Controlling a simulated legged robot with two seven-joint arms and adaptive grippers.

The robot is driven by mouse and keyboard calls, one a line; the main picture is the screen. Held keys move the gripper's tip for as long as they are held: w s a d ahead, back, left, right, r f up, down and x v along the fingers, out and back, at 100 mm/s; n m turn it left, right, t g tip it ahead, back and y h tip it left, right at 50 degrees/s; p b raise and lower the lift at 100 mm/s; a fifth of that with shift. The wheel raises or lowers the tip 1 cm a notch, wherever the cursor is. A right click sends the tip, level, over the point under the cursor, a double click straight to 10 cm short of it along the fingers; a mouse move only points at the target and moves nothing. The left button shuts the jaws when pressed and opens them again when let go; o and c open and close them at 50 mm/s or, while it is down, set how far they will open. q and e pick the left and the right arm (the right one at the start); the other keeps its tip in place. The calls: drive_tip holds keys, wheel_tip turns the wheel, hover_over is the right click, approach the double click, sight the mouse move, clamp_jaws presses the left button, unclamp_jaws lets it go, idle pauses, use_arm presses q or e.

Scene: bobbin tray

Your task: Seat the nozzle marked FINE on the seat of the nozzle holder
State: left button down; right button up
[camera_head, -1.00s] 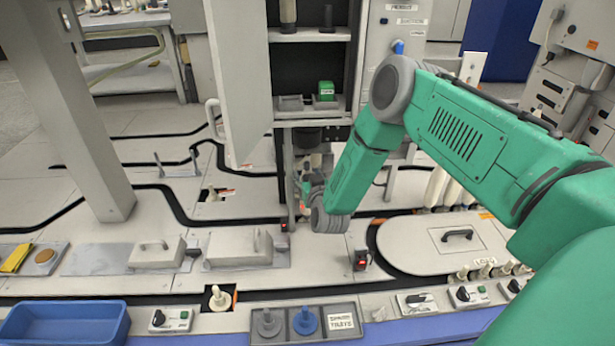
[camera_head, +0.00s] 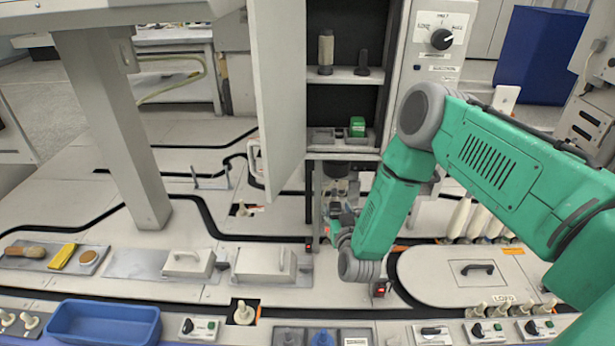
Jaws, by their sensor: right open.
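No marking FINE is readable on anything, and I cannot tell which piece is the nozzle. A cream knobbed piece (camera_head: 243,313) stands upright in a dark square recess at the front. A blue knobbed piece (camera_head: 322,338) and a grey one (camera_head: 288,338) sit in a grey tray cut off by the bottom edge. I cannot tell which fixture is the nozzle holder. My right gripper (camera_head: 338,217) is open below the cabinet, partly hidden behind my green arm and small in view. I see nothing between its fingers. My left gripper is out of view.
An open cabinet (camera_head: 271,90) holds two spool-like pieces and a green box (camera_head: 357,126). A blue bin (camera_head: 104,322) is at front left, with a brush (camera_head: 25,252) and yellow block (camera_head: 63,256) behind it. A grey post (camera_head: 115,130) rises at left. Switch boxes line the front.

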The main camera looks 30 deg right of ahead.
drive_tip(key=a+f+p+v, duration=0.1)
drive_tip(key=p+v, duration=0.2)
drive_tip(key=v, duration=0.4)
drive_tip(key=a+r+n+y+p, duration=0.1)
drive_tip(key=a+r+y+p, duration=0.1)
drive_tip(key=a+r, duration=0.3)
drive_tip(key=s+a+r+n+t+y+p, duration=0.1)
drive_tip(key=a+r+p, duration=0.3)
drive_tip(key=r, duration=0.9)
drive_tip(key=shift+a+n+y, duration=0.5)
